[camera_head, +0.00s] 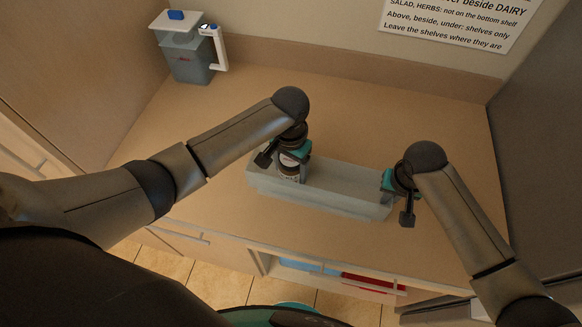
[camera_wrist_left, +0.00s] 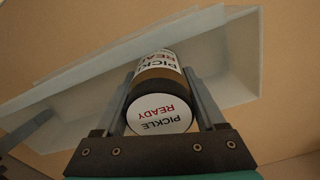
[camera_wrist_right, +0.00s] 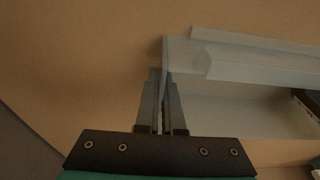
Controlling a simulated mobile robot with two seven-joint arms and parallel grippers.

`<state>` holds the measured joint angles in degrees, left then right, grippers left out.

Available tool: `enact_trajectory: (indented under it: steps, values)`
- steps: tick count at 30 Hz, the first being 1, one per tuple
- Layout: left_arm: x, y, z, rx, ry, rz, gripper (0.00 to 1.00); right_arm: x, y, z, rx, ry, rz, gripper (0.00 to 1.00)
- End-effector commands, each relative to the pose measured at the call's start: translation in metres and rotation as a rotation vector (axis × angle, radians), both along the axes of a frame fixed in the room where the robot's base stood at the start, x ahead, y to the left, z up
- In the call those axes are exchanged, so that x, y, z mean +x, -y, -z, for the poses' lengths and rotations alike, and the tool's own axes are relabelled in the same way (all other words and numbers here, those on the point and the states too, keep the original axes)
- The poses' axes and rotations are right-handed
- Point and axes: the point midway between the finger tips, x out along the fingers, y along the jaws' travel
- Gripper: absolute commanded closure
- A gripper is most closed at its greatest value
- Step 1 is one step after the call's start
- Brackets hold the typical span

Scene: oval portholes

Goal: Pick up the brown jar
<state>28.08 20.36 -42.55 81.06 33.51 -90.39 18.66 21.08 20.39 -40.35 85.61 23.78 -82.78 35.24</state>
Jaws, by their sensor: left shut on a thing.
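The brown jar (camera_head: 288,168) has a white label and a white lid top reading PICKLE READY. It stands at the left part of a long pale grey bin (camera_head: 335,188) on the counter. My left gripper (camera_head: 291,160) is shut on the jar from above. In the left wrist view the jar (camera_wrist_left: 158,85) sits between both fingers (camera_wrist_left: 160,100), with the bin behind it. Whether its base touches the bin floor is hidden. My right gripper (camera_head: 391,184) is at the bin's right end. In the right wrist view its fingers (camera_wrist_right: 160,105) are close together at the end wall; whether they pinch it is unclear.
A grey pitcher (camera_head: 190,62) with a white lid, handle and blue knob stands at the back left. A printed sign (camera_head: 455,20) hangs on the back wall. The counter (camera_head: 400,115) behind the bin is clear. An open drawer (camera_head: 340,277) shows below the front edge.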

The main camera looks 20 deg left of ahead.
Motion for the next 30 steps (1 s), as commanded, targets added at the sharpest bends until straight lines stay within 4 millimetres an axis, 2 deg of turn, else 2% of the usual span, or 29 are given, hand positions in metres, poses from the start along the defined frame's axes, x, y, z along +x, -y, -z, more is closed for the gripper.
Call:
enact_trajectory:
  steps: [2, 9, 22, 26, 30]
  values:
    - [0.0, 0.0, 0.0, 0.0, 0.001, 0.0, 0.72, 0.0, 0.0, 0.0, 0.0, 0.0, 0.0, 1.0]
    - [0.0, 0.0, 0.0, 0.0, 0.001, 0.0, 0.99, 0.0, 0.0, 0.0, 0.0, 0.0, 0.0, 1.0]
    - [0.002, 0.0, -0.006, -0.002, 0.005, 0.0, 1.0, 0.0, 0.0, 0.0, 0.0, 0.0, 0.0, 1.0]
    - [0.002, 0.0, -0.022, -0.002, 0.008, 0.001, 1.0, 0.0, 0.0, 0.0, 0.0, 0.0, 0.0, 1.0]
    - [0.002, 0.0, -0.05, -0.003, 0.009, 0.001, 1.0, 0.0, 0.0, 0.0, 0.0, 0.0, 0.0, 1.0]
